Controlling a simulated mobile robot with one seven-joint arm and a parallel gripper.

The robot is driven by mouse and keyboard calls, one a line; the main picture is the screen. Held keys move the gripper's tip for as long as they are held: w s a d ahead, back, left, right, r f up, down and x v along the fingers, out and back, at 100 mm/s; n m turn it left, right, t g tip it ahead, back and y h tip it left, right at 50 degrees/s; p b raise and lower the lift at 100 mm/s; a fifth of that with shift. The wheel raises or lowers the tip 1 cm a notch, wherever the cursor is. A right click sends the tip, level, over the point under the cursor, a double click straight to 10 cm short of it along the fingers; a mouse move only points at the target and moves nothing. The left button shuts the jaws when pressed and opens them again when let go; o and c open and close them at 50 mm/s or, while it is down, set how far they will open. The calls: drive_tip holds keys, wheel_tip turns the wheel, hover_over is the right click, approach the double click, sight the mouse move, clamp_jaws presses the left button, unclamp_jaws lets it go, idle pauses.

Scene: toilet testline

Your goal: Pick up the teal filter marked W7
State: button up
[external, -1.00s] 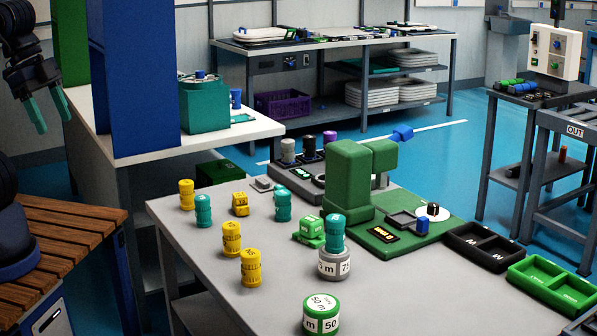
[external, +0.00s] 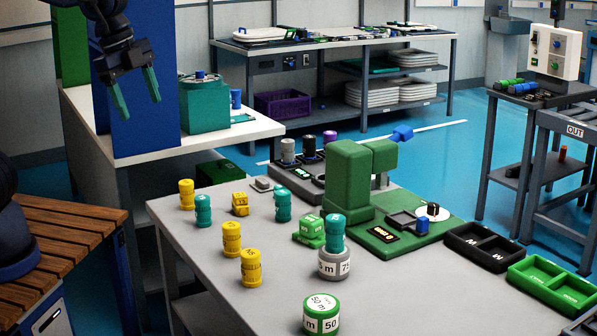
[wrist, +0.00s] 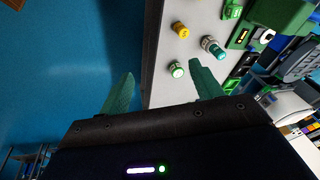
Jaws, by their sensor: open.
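Three teal filters stand on the grey table in the external view: one at the left (external: 203,211), one near the back (external: 283,205), and one (external: 335,233) on top of a grey jar with a white label (external: 334,264). No W7 mark is readable on any of them. The teal filter on the jar seems to show in the wrist view (wrist: 217,52). My gripper (external: 136,96) has teal fingers, is open and empty, and hangs high, left of the table and well away from all filters.
Several yellow filters (external: 186,195) stand among the teal ones. A green-and-white jar (external: 321,315) is at the front. A green machine (external: 348,190) stands behind, with black (external: 487,247) and green (external: 553,287) trays at right. A blue column (external: 140,80) is close behind my gripper.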

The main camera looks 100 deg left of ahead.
drive_tip(key=w+a+f+m+g, duration=0.1)
drive_tip(key=w+a+f+m, duration=0.25)
drive_tip(key=w+a, duration=0.6)
drive_tip(key=m+g, duration=0.2)
drive_tip(key=m, duration=0.6)
hover_over(281, 191)
drive_tip(key=shift+n+h, duration=0.25)
drive_tip(key=shift+h, duration=0.15)
wheel_tip(281, 191, down, 25)
drive_tip(key=shift+f, duration=0.2)
drive_tip(key=shift+s+f, duration=0.1)
drive_tip(key=shift+f, duration=0.15)
wheel_tip(281, 191, down, 5)
drive_tip(key=shift+f, duration=0.2)
drive_tip(key=f, duration=0.3)
drive_tip(key=w+f, duration=0.1)
drive_tip(key=shift+d+f, duration=0.15)
drive_tip(key=shift+d, duration=0.15)
drive_tip(key=shift+f, duration=0.45)
